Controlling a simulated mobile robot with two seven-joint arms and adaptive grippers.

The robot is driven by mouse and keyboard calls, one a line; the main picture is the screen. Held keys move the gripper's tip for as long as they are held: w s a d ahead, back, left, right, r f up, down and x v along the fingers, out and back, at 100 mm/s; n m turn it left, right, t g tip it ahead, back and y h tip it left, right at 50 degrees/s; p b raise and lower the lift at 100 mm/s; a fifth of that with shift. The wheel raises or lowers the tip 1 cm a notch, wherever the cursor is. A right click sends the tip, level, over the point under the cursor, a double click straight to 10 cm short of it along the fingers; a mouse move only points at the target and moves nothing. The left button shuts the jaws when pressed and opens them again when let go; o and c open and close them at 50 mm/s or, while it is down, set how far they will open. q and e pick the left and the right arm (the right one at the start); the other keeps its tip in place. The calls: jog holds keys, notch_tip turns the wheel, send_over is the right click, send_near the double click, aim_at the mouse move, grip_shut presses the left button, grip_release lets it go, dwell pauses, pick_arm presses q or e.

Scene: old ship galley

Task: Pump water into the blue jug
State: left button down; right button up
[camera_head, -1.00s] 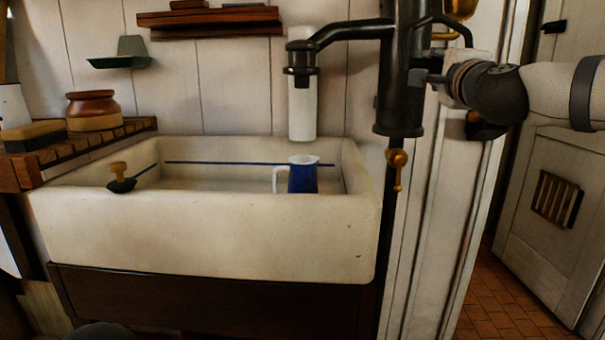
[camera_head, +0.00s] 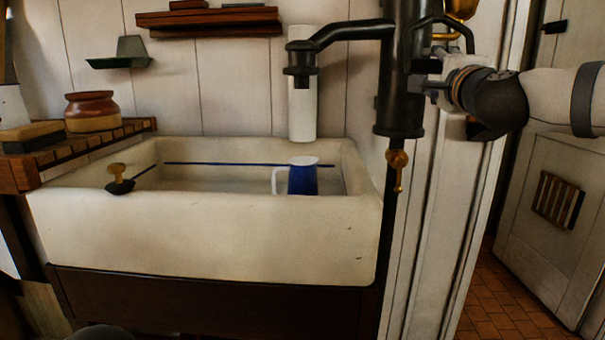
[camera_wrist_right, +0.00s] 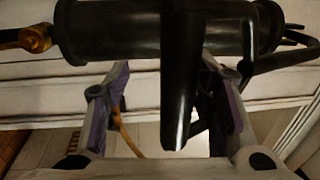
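The blue jug (camera_head: 303,180) with white rim and handle stands upright in the pale sink, below the pump's spout (camera_head: 300,72). The inside of the jug is hidden. The dark pump (camera_head: 402,90) stands at the sink's right end, with a curved dark lever (camera_head: 447,20) at its upper right. My right gripper (camera_head: 428,82) is beside the pump's right side. In the right wrist view, its fingers (camera_wrist_right: 165,112) are apart, with the dark lever (camera_wrist_right: 178,85) running between them and gaps visible on both sides. My left gripper is out of view.
The sink (camera_head: 200,235) has a stopper (camera_head: 119,178) on its left rim. A white cylinder (camera_head: 303,115) is behind the spout. A slatted board (camera_head: 80,150) at left holds a brown pot (camera_head: 92,111) and a brush (camera_head: 33,135). A brass tap (camera_head: 397,170) hangs below the pump.

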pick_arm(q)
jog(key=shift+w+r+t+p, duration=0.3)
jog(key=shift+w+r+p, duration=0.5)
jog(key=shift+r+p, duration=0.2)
pick_arm(e)
jog(key=s, duration=0.9)
jog(key=shift+s+d+f, duration=0.25)
jog(key=shift+s+f, duration=0.1)
jog(key=shift+f, duration=0.1)
